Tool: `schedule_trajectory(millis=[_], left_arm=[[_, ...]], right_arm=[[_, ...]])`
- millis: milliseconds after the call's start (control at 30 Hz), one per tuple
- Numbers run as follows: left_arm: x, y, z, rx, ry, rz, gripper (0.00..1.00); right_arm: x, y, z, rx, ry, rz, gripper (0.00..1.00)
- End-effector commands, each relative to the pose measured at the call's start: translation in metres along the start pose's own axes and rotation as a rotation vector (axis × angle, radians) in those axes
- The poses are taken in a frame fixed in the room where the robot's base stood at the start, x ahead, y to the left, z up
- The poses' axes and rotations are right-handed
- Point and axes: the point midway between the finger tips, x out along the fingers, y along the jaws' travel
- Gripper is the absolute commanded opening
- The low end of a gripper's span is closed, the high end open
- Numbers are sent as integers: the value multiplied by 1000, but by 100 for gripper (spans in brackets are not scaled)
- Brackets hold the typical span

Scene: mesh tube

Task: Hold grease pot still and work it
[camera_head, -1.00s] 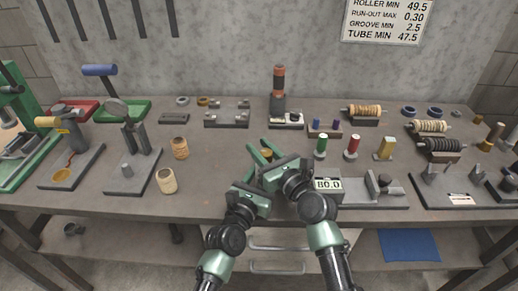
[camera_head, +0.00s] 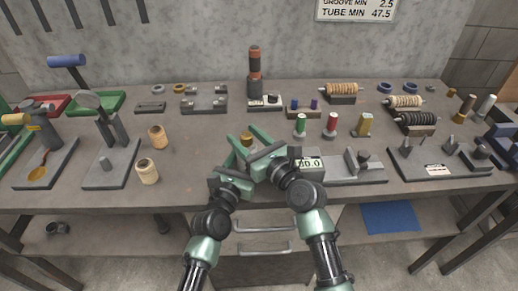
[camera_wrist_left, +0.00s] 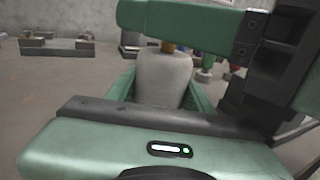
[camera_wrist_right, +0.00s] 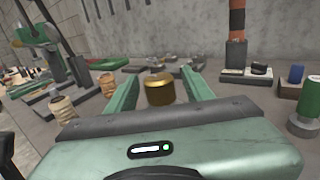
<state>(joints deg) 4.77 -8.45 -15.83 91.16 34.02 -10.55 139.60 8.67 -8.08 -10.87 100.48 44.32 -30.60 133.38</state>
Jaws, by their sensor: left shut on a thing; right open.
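The grease pot shows in the left wrist view as a pale grey body (camera_wrist_left: 163,80) with a brownish top. My left gripper (camera_wrist_left: 163,98) is shut on this body. In the right wrist view a gold cap (camera_wrist_right: 160,88) sits between the spread fingers of my right gripper (camera_wrist_right: 162,92), with gaps at its sides. In the head view the cap (camera_head: 246,140) shows between the right gripper's green fingers (camera_head: 252,146), above my left gripper (camera_head: 234,174). The pot's body is hidden there by the grippers.
A gauge with a number display (camera_head: 308,163) stands close to the right of my right gripper. Green, red and yellow spools (camera_head: 331,125) stand behind it. Two tan rolls (camera_head: 147,172) stand to the left. The bench between them and my grippers is clear.

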Motion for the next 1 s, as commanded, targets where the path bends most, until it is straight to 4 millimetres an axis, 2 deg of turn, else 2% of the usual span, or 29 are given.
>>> schedule_trajectory(millis=[200,400,600,1000], left_arm=[[0,0,0,0,1,0,0],[0,0,0,0,1,0,0],[0,0,0,0,0,0,0],[0,0,0,0,0,1,0]], right_arm=[[-50,0,-1,-1,2,-2,52],[-82,0,-1,-1,2,-1,52],[-93,0,0,-1,1,0,52],[-89,0,-5,-2,12,39,52]])
